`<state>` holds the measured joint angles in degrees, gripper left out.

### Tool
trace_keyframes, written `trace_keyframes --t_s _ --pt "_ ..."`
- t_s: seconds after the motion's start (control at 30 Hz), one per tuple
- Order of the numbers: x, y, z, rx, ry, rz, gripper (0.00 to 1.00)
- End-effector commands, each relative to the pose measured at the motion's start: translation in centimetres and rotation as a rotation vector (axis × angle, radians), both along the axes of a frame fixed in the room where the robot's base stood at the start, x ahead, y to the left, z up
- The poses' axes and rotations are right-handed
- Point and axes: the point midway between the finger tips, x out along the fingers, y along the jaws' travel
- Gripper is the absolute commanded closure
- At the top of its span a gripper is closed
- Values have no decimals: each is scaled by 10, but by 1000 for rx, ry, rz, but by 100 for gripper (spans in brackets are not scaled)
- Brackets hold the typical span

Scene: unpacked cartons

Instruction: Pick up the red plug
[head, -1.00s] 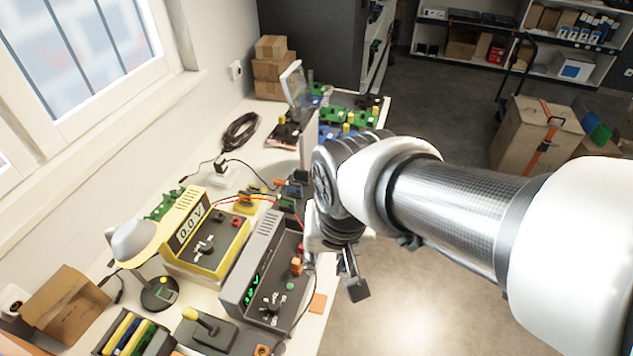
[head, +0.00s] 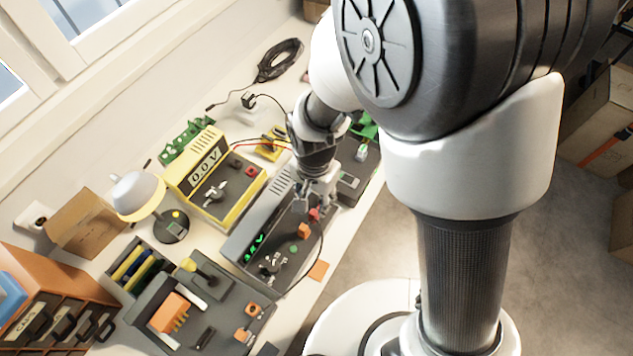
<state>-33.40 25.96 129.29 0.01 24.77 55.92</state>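A small red plug (head: 314,213) shows on the top of the grey power supply (head: 262,222) with a green display, in the head view. My gripper (head: 317,203) is directly over this end of the supply, pointing down, with its fingertips close to the red plug. The fingers look spread apart, one on either side of the plug. I cannot tell whether they touch it. An orange plug (head: 304,230) stands just below the red one in the picture. Another small red part (head: 250,171) sits on the yellow meter (head: 186,172).
A desk lamp (head: 140,195) and the yellow meter stand left of the supply. A dark station with an orange block (head: 168,313) is at the front. Red and black leads run between the devices. An orange square (head: 318,271) lies by the table edge.

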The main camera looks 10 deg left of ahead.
Motion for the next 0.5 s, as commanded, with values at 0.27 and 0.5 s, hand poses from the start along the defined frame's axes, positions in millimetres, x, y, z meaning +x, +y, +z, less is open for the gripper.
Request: trace_keyframes --t_s 0.27,0.5 --pt "0 0 -44 -1 1 0 62" --pt "2 2 -57 0 0 1 62"
